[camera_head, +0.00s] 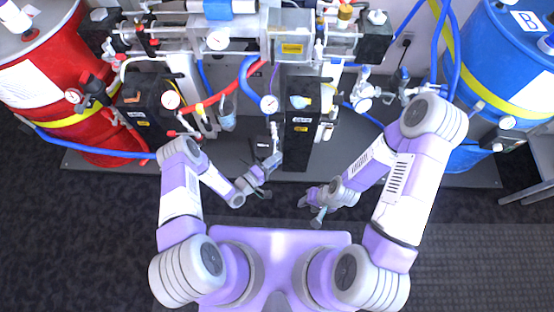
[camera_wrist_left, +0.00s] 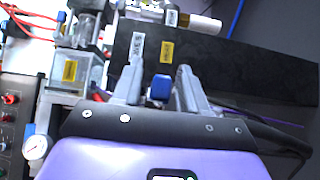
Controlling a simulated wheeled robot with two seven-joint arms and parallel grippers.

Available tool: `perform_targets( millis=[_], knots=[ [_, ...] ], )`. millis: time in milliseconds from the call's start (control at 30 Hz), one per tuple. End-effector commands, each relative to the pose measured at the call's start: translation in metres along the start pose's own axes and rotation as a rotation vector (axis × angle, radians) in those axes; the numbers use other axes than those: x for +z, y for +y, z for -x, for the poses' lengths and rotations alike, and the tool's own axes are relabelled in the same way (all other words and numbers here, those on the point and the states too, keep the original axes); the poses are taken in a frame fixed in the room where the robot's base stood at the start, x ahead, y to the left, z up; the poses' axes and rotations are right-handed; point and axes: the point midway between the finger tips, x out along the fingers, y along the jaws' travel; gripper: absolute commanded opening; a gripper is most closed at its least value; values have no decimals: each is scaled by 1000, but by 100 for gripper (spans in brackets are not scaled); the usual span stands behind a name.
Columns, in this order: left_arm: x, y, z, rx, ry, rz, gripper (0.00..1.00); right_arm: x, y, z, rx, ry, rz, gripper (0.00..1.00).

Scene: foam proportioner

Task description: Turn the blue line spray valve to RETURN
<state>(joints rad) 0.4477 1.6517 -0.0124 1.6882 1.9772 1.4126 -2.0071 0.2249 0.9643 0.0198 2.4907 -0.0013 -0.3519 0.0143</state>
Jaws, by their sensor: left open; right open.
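A small blue handle (camera_wrist_left: 160,87) shows between the two fingers of my left gripper (camera_wrist_left: 160,70) in the left wrist view. The fingers stand apart on either side of it, and I cannot tell whether they touch it. Behind them is a black block with a white label (camera_wrist_left: 137,48) and a yellow label (camera_wrist_left: 166,52); their wording is too small to read. In the head view my left gripper (camera_head: 268,174) is low in front of the rig, left of the black tower (camera_head: 298,145). My right gripper (camera_head: 314,208) is open and empty above the floor.
A red drum (camera_head: 40,70) stands at the left and a blue drum (camera_head: 505,65) at the right. Blue hoses (camera_head: 447,40), a red hose (camera_head: 208,101) and gauges (camera_head: 269,103) crowd the rig.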

Motion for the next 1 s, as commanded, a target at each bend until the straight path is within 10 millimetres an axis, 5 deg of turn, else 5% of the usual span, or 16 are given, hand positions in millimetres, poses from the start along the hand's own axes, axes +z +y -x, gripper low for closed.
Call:
perform_targets(
  millis=[367, 667, 1000],
  knots=[
    [0, 1, -9, 1, 0, 1, 43, 0, 0, -2, 0, 0, 0, 43],
    [0, 1, -8, 1, -1, 1, 0, 0, 0, -2, 0, 0, 0, 43],
    [0, 0, -9, 1, -7, 1, 0, 0, 1, -2, 0, 0, 0, 43]
  ],
)
